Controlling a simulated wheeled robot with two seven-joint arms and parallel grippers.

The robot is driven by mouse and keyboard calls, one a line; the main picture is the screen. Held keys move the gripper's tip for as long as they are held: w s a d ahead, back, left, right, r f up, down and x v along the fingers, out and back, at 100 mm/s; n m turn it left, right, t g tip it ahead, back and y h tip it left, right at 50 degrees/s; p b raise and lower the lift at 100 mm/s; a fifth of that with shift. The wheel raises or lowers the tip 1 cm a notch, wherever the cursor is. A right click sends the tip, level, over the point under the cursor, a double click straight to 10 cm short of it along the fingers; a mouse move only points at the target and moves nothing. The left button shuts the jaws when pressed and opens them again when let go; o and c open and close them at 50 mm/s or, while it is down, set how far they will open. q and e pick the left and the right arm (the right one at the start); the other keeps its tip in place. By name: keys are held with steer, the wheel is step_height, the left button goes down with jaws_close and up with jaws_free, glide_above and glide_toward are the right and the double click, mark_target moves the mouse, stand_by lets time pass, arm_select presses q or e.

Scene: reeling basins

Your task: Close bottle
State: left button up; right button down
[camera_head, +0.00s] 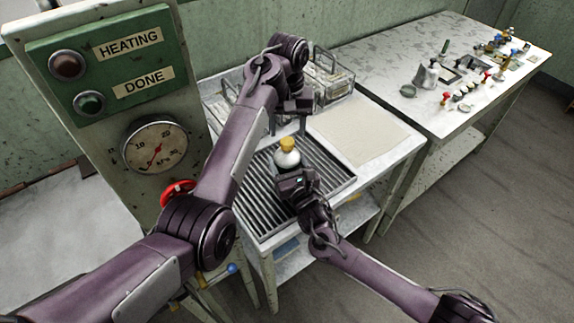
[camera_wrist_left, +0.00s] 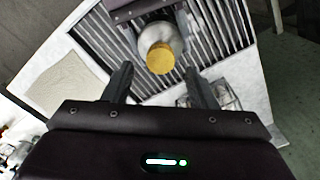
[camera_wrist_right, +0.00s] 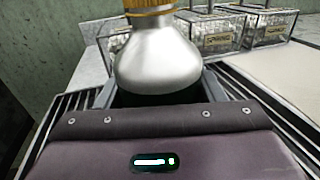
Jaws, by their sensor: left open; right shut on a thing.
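A bottle (camera_head: 287,160) with a pale silvery body stands upright over the slatted rack. A yellow-orange cap (camera_head: 287,144) sits on its neck; I cannot tell whether it is tight. My right gripper (camera_head: 291,176) is shut on the bottle's body, and in the right wrist view the silvery shoulder (camera_wrist_right: 158,55) rises between its fingers. My left gripper (camera_head: 302,122) is open and empty, above the bottle. In the left wrist view the cap (camera_wrist_left: 160,58) shows between the spread fingers, apart from them. The bottle's lower part is hidden by my right gripper.
The slatted rack (camera_head: 262,205) lies on a white table beside a blank beige sheet (camera_head: 358,132). Labelled glass boxes (camera_wrist_right: 215,35) stand at the back. A cabinet with a gauge (camera_head: 154,144) and red handwheel (camera_head: 178,192) is at left. Another table (camera_head: 385,52) holds many small items.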

mark_target(287, 141)
arm_select(q)
steer(key=shift+r, duration=0.7)
steer(key=shift+c, duration=0.3)
steer(key=n, duration=0.1)
steer(key=r+n, duration=0.1)
steer(key=n, duration=0.1)
steer(key=shift+w+a+r, duration=0.1)
steer(key=shift+r, duration=0.15)
steer(key=r+n, duration=0.1)
steer(key=n, duration=0.1)
steer(key=r+n, duration=0.1)
steer(key=n, duration=0.1)
steer(key=shift+n, duration=0.4)
steer(key=shift+f, duration=0.15)
steer(key=shift+f, duration=3.9)
steer(key=shift+c, duration=0.3)
